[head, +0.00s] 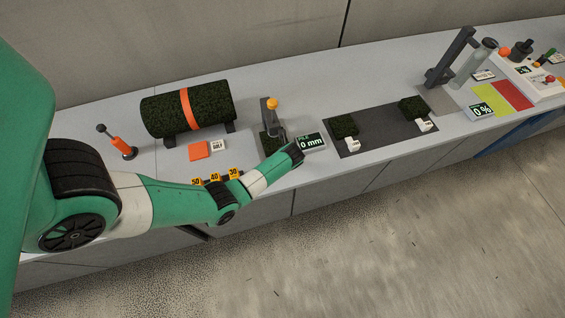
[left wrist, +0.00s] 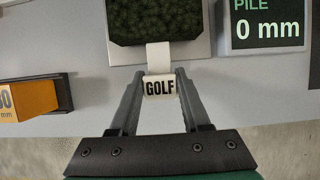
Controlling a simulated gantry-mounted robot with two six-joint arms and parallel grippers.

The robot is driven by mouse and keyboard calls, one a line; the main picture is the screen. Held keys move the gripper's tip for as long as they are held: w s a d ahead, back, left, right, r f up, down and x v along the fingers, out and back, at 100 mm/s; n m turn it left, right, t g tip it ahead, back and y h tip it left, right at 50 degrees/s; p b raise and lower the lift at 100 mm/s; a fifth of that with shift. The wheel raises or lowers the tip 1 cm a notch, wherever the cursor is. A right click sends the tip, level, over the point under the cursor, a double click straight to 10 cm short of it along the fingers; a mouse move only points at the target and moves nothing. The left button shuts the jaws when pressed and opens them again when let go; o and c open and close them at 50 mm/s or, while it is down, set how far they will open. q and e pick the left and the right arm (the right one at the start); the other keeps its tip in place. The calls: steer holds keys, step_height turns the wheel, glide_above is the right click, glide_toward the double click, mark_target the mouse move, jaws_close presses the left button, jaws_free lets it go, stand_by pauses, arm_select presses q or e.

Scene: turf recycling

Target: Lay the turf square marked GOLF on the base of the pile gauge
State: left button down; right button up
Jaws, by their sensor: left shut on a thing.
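The dark green turf square (left wrist: 155,20) carries a white tag (left wrist: 160,87) that reads GOLF. My left gripper (left wrist: 160,76) is shut on this tag in the left wrist view. The turf lies over the light grey base (left wrist: 200,47) of the pile gauge; I cannot tell whether it touches it. In the head view the pile gauge (head: 272,105) has an orange knob on top, and the turf (head: 270,145) shows at its foot, partly hidden by my arm. My left gripper's fingers are hard to make out there. My right gripper is not in view.
A display (head: 311,142) right of the gauge reads 0 mm. Numbered yellow blocks (head: 214,178) stand at the front edge. A strapped turf roll (head: 188,108) lies to the left. A dark mat (head: 378,132) with two tagged turf squares is to the right.

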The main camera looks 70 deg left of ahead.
arm_select(q)
steer(key=shift+f+b, duration=0.35)
steer(key=shift+f, duration=0.1)
stand_by(0.3)
steer(key=shift+c, duration=1.4)
jaws_free()
steer(key=shift+o, duration=0.3)
steer(key=shift+o, duration=1.1)
steer(key=p+v, duration=0.4)
steer(key=v, duration=0.7)
steer(key=shift+d+r+p, duration=0.15)
steer(key=shift+r+p, duration=0.15)
steer(key=shift+p, duration=0.05)
